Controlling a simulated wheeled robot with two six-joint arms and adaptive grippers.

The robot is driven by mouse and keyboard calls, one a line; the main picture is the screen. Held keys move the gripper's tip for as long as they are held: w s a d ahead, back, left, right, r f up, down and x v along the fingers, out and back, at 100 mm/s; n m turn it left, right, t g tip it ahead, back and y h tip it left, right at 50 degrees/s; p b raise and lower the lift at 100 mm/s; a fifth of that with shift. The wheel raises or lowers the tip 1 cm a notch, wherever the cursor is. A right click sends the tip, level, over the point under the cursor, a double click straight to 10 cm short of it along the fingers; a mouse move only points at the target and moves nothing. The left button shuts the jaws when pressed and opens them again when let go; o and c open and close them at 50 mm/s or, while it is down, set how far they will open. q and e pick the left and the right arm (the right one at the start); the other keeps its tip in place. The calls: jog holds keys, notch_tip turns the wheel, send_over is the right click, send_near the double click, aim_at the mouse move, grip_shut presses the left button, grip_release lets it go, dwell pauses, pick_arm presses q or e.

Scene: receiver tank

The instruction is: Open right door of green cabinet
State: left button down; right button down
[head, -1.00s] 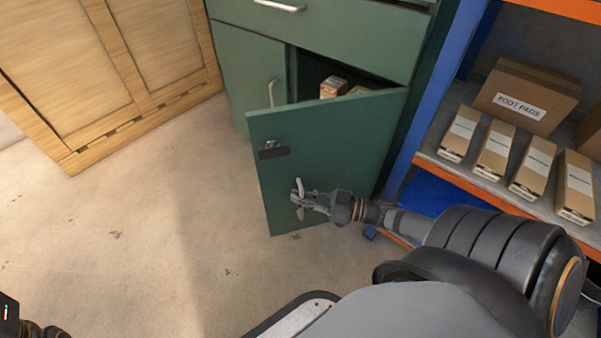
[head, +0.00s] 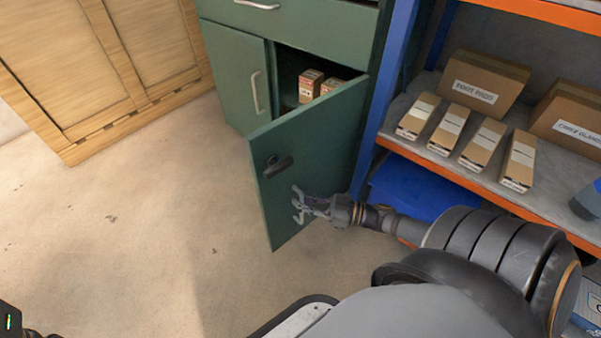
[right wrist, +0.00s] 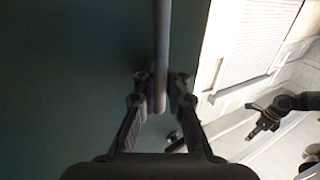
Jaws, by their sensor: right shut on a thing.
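The green cabinet (head: 232,75) stands at the top middle of the head view. Its right door (head: 318,140) is swung well open toward me, showing a dark inside with small boxes. My right gripper (head: 299,204) is at the lower free-edge side of this door. In the right wrist view its fingers (right wrist: 160,95) are closed around the pale bar handle (right wrist: 162,45) of the door. The cabinet's left door (head: 236,72) is shut.
A blue and orange shelf rack (head: 470,178) stands close on the right, with several long boxes and a FOOT PADS carton (head: 486,82). A blue bin (head: 410,190) is under its shelf. The floor (head: 150,230) in front is clear.

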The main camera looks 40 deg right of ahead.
jog(key=shift+w+d, duration=0.15)
jog(key=shift+d, duration=0.05)
jog(key=c, duration=1.7)
grip_release()
jog(key=shift+c, duration=0.2)
jog(key=v, duration=0.7)
jog(key=shift+s+d, duration=0.2)
jog(key=shift+s, duration=0.05)
jog(key=shift+s+f, duration=0.1)
